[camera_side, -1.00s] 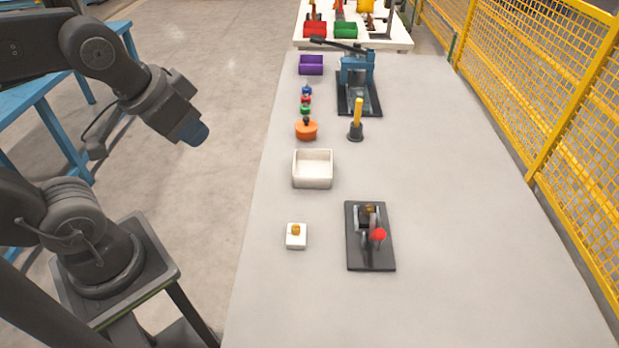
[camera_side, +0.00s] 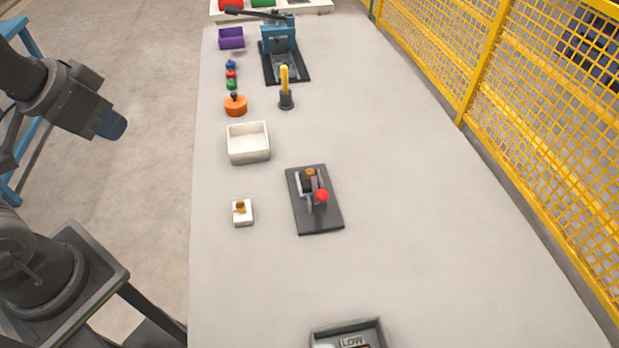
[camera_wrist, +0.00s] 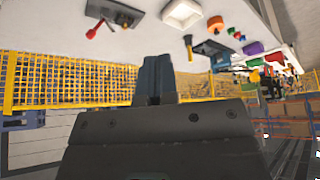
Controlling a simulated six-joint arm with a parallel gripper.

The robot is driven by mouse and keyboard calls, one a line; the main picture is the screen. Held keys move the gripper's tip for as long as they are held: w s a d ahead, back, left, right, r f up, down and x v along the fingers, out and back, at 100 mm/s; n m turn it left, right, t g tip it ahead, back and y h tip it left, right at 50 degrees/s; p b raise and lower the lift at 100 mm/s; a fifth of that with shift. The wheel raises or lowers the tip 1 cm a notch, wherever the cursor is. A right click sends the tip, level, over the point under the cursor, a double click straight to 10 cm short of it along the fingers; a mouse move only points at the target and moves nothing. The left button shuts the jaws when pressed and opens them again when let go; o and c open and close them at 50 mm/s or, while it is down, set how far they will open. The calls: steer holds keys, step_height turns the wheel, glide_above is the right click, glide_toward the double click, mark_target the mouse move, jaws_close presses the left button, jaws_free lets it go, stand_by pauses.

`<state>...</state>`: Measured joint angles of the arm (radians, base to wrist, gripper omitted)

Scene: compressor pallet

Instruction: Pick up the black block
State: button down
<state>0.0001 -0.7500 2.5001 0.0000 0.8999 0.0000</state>
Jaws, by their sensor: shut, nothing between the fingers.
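No separate black block can be picked out for certain in either view. A black plate (camera_side: 328,222) lies on the table with a clamp-like fixture on it, holding a red ball knob (camera_side: 322,195) and a small orange-brown part. Dark parts within that fixture are too small to tell apart. My gripper (camera_side: 113,125) is above the floor left of the table, well away from the plate and touching nothing. In the wrist view my gripper (camera_wrist: 157,62) is shut and empty, its two dark blue fingers together. The black plate (camera_wrist: 124,13) shows at the top there.
On the table are a white open box (camera_side: 249,156), a small white block (camera_side: 243,218), an orange knob (camera_side: 235,107), a yellow-handled tool (camera_side: 285,85), a blue press (camera_side: 279,38) and a purple bin (camera_side: 231,40). A grey "LOW" tray (camera_side: 345,326) is at the front. Yellow fencing (camera_side: 520,110) stands right.

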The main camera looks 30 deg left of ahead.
steer(key=shift+c, duration=0.9)
jaws_free()
steer(key=m+g, duration=0.6)
steer(key=m, duration=1.3)
glide_above(310, 171)
step_height(310, 171, down, 13)
steer(key=f, duration=0.8)
steer(key=shift+d+f, duration=0.25)
steer(key=shift+f, duration=0.05)
steer(key=shift+a+f, duration=0.2)
steer(key=shift+f, duration=2.55)
